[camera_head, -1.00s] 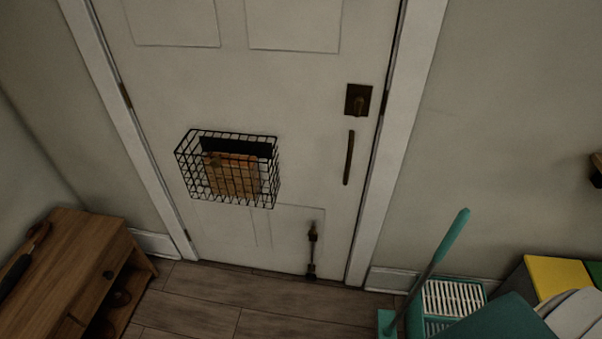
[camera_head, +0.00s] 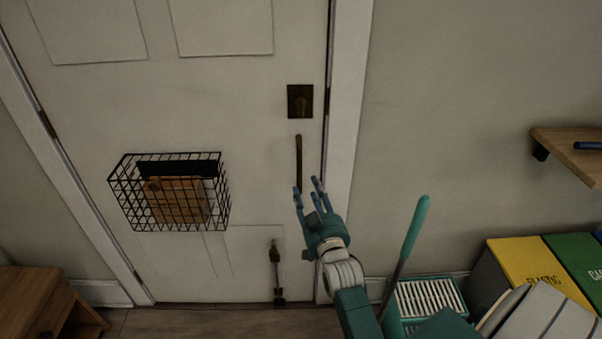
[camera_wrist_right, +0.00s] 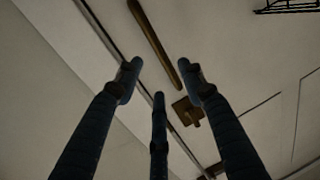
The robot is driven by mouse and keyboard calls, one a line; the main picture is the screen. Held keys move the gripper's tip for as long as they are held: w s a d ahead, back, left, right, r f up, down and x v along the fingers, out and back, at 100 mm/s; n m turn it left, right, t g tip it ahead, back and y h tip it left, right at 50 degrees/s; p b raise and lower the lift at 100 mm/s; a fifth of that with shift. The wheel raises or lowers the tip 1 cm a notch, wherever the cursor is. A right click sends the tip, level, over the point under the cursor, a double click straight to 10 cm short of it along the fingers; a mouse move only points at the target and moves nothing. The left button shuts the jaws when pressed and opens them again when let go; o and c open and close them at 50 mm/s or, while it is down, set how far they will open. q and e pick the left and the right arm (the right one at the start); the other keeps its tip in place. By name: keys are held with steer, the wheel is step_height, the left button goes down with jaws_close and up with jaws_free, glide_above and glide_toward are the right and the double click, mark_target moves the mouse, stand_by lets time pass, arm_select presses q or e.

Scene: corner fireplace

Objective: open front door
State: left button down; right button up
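The white front door (camera_head: 230,100) is shut in its frame in the head view. A dark vertical pull handle (camera_head: 298,160) is on its right side, below a square latch plate (camera_head: 299,101). My right gripper (camera_head: 309,187) is open and empty, near the lower end of the handle. In the right wrist view the spread fingers (camera_wrist_right: 158,85) point toward the door, with the handle (camera_wrist_right: 154,42) and the plate (camera_wrist_right: 188,111) beyond them. I cannot tell whether any finger touches the handle. My left gripper is not in view.
A wire basket (camera_head: 125,190) hangs on the door, and a bolt (camera_head: 275,270) is low on it. A mop bucket (camera_head: 425,300), bins (camera_head: 535,265) and a shelf (camera_head: 575,150) are at right. A wooden cabinet (camera_head: 30,300) is at lower left.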

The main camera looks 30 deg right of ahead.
mark_target(301, 169)
steer(key=x, duration=1)
steer(key=shift+w+d+r+p, duration=0.15)
steer(key=shift+w+d+p, duration=0.1)
steer(key=shift+w+p, duration=0.15)
steer(key=shift+s, duration=0.1)
jaws_close()
